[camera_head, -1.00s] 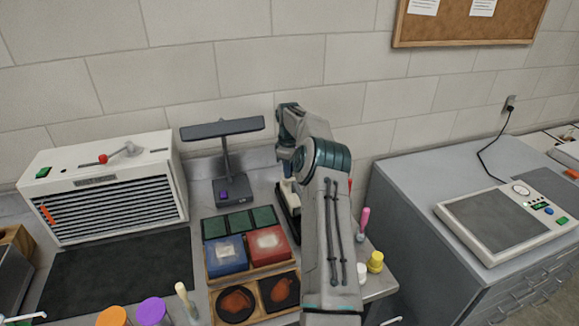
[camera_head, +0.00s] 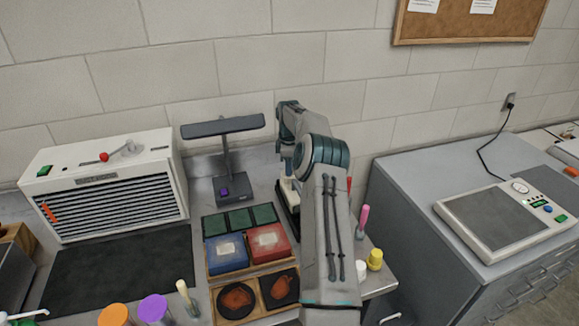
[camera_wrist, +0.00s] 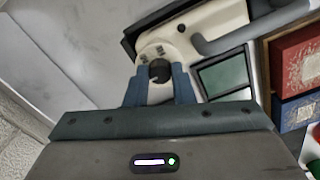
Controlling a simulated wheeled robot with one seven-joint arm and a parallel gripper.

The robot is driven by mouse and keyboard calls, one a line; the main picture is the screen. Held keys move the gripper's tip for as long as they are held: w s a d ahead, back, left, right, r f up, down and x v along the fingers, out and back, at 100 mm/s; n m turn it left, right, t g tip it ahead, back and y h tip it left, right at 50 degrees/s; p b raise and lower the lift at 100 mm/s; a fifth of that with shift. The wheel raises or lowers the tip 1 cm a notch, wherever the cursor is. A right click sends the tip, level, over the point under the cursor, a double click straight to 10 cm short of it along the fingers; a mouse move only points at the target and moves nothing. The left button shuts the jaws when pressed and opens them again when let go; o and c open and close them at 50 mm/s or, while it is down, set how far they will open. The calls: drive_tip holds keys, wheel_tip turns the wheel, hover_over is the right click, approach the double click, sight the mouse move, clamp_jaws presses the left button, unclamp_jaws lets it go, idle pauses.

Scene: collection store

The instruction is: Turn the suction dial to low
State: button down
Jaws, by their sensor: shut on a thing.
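A dark round knob, which I take for the suction dial (camera_wrist: 159,71), sits on the rounded end of a cream-white device (camera_wrist: 190,35) in the wrist view. My gripper (camera_wrist: 160,77) has its two blue fingers closed on either side of the knob. Small marks show on the white face around the knob, but I cannot read them or tell its setting. In the head view the white device (camera_head: 289,194) on its black base is mostly hidden behind my arm, and the knob and gripper are hidden there.
Red (camera_head: 268,243) and blue (camera_head: 225,254) boxes and green pads (camera_head: 239,221) lie left of my arm. A dark lamp-like stand (camera_head: 223,160) stands behind them. Pink and yellow-capped bottles (camera_head: 375,259) stand to the right. A grey handle or hose (camera_wrist: 250,30) crosses the device.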

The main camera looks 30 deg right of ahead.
drive_tip(key=c, duration=1.2)
unclamp_jaws()
drive_tip(key=shift+c, duration=0.2)
wheel_tip(320, 180, up, 14)
drive_tip(key=shift+f, duration=0.1)
